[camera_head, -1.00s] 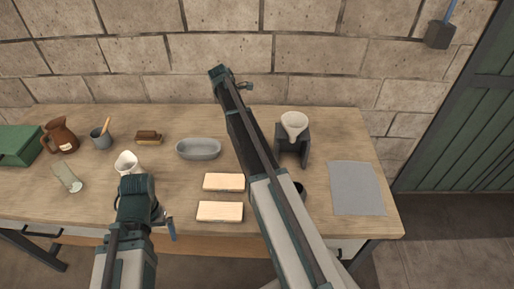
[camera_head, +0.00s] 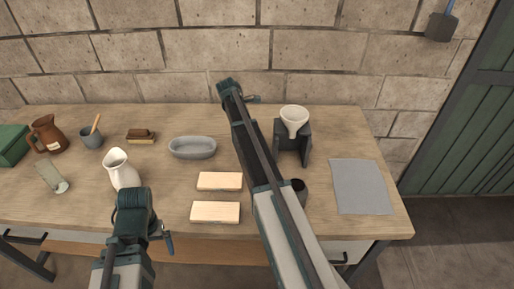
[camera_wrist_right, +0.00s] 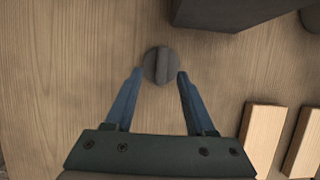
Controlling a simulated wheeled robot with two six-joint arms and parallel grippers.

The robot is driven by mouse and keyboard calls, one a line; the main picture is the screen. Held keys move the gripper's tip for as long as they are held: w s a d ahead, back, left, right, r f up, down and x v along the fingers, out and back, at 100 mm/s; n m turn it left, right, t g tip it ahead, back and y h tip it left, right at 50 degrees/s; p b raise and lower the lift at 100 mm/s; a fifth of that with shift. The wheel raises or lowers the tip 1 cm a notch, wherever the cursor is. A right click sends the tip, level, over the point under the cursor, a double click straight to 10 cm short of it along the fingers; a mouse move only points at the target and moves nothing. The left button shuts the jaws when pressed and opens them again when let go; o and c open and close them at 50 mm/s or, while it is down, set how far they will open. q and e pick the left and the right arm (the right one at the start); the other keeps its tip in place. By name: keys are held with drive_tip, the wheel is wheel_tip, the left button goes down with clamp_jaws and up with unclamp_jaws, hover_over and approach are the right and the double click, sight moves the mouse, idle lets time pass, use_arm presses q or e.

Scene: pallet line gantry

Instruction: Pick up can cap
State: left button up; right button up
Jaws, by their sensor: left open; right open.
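The can cap (camera_wrist_right: 161,66) is a round, dark grey disc with a raised bar across it. In the right wrist view it lies flat on the wooden table, at the mouth of my right gripper (camera_wrist_right: 158,76). That gripper is open, with one blue-grey finger on each side of the cap and nothing gripped. In the head view my right arm hides the cap and the right fingers. My left gripper (camera_head: 167,238) is at the table's front edge, below the white pitcher; it is open and empty, though its fingers show only in part.
Two pale wooden blocks (camera_head: 219,181) (camera_head: 215,212) lie left of my right arm. A dark stand (camera_head: 292,155) holds a white funnel (camera_head: 294,121). A dark round container (camera_head: 299,185) is partly hidden. A white pitcher (camera_head: 122,172), grey basin (camera_head: 192,148) and grey mat (camera_head: 361,187) are also on the table (camera_head: 330,224).

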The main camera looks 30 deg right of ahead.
drive_tip(key=b+x, duration=0.2)
drive_tip(key=x, duration=0.2)
drive_tip(key=shift+s+b, duration=0.15)
drive_tip(key=shift+b, duration=0.25)
drive_tip(key=shift+r, duration=0.1)
clamp_jaws()
